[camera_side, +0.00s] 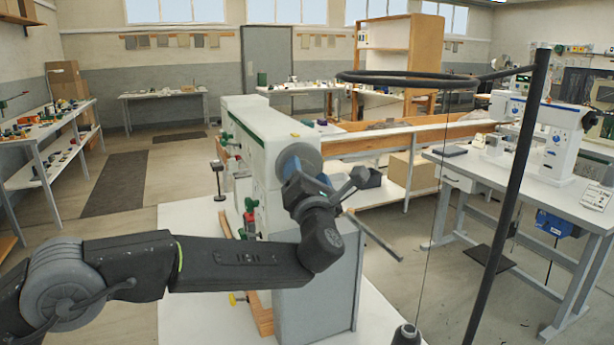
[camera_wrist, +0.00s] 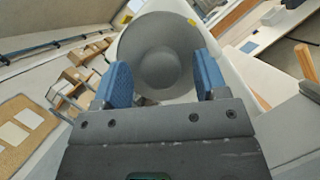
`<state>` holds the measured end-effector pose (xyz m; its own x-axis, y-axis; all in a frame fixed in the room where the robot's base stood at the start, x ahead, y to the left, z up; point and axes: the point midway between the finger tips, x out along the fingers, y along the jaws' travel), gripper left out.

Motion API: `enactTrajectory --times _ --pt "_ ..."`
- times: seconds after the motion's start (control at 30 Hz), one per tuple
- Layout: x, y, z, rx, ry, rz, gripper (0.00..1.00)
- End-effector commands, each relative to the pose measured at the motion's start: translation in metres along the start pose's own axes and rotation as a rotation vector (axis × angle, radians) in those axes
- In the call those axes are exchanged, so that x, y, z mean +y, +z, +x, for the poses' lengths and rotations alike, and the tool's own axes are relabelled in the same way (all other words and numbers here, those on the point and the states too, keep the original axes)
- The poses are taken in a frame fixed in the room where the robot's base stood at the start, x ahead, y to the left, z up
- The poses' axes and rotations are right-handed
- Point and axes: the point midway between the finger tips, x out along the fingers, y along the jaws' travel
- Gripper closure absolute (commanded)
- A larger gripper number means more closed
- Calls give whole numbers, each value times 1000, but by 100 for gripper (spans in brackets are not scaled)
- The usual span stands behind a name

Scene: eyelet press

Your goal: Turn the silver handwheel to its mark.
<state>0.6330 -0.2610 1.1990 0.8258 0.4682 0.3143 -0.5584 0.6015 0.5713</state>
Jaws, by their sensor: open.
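The silver handwheel (camera_side: 297,157) is a round grey disc on the near end of the white machine (camera_side: 268,130). In the wrist view the handwheel (camera_wrist: 160,58) faces me, with a rounder hub in its middle. My gripper (camera_wrist: 161,66) is open, its two blue fingers on either side of the wheel's lower part. I cannot tell whether they touch the rim. In the side view my gripper (camera_side: 312,184) is just in front of the wheel and hides its lower part. A small yellow mark (camera_wrist: 191,22) shows on the white housing beside the wheel's upper right edge.
The machine stands on a white table (camera_side: 190,245). A thin dark pole (camera_side: 510,190) with a ring rises in the right foreground, and a dark cone (camera_side: 406,336) stands near its foot. Another bench (camera_side: 470,165) with a white machine is at the right.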

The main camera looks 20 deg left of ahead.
Motion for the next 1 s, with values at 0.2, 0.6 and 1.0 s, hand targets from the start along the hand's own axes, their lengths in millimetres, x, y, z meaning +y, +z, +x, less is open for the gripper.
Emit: enactTrajectory --times 0.2,0.6,1.0 --pt "0 0 1 0 0 0 34" --pt "0 0 0 0 0 0 70" --pt "-1 0 0 -1 11 -28 82"
